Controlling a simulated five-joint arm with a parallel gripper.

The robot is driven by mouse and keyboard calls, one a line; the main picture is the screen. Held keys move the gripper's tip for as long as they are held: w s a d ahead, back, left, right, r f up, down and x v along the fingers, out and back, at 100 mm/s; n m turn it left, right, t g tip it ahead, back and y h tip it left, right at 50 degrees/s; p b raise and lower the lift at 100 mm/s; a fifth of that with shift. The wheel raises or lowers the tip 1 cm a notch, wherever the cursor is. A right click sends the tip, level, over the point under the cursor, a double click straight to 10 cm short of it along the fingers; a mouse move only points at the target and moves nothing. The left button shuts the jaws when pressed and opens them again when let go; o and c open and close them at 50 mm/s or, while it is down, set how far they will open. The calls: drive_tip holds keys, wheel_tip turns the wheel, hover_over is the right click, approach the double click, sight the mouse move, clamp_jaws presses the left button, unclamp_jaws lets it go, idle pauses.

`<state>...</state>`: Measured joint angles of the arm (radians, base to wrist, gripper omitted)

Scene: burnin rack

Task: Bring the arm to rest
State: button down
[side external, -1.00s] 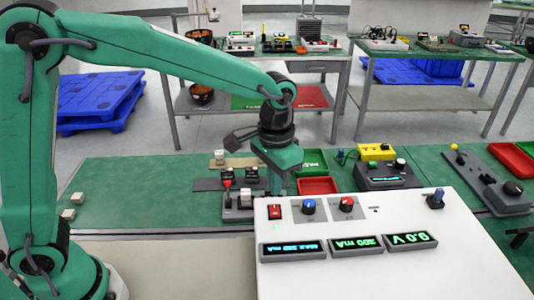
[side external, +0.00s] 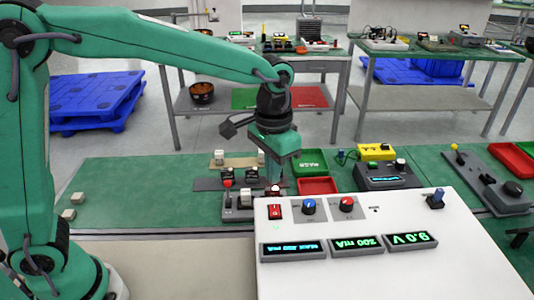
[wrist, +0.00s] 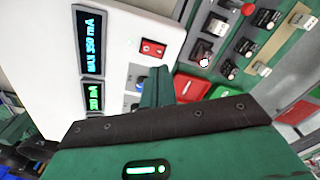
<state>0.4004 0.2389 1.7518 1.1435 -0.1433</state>
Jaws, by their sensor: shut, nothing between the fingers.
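My gripper (side external: 274,183) is shut and empty, pointing down behind the back left edge of the white power supply (side external: 395,270). In the wrist view its closed green fingers (wrist: 157,88) show in front of the supply's panel, with nothing between them. The supply carries a red rocker switch (side external: 274,211), a blue knob (side external: 308,207), a red knob (side external: 347,204) and lit displays, one reading 9.0 V (side external: 411,240). The dark rack strip (side external: 208,184) with small switches and pale blocks lies left of my gripper. Whether the fingertips touch anything is hard to tell.
A red tray (side external: 318,185) and a green tray (side external: 313,161) lie right of my gripper. A dark meter box (side external: 387,175) and a yellow box (side external: 376,151) stand further right. Pale cubes (side external: 68,213) lie at the mat's left.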

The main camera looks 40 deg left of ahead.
drive_tip(key=s+a+r+n+t, duration=0.1)
drive_tip(key=s+a+r+t, duration=0.1)
drive_tip(key=s+a, duration=0.6)
drive_tip(key=s+a+r+n+t, duration=0.2)
drive_tip(key=s+a+r+t, duration=0.1)
drive_tip(key=s+a, duration=0.6)
drive_tip(key=shift+s+t, duration=0.2)
drive_tip(key=shift+t, duration=0.1)
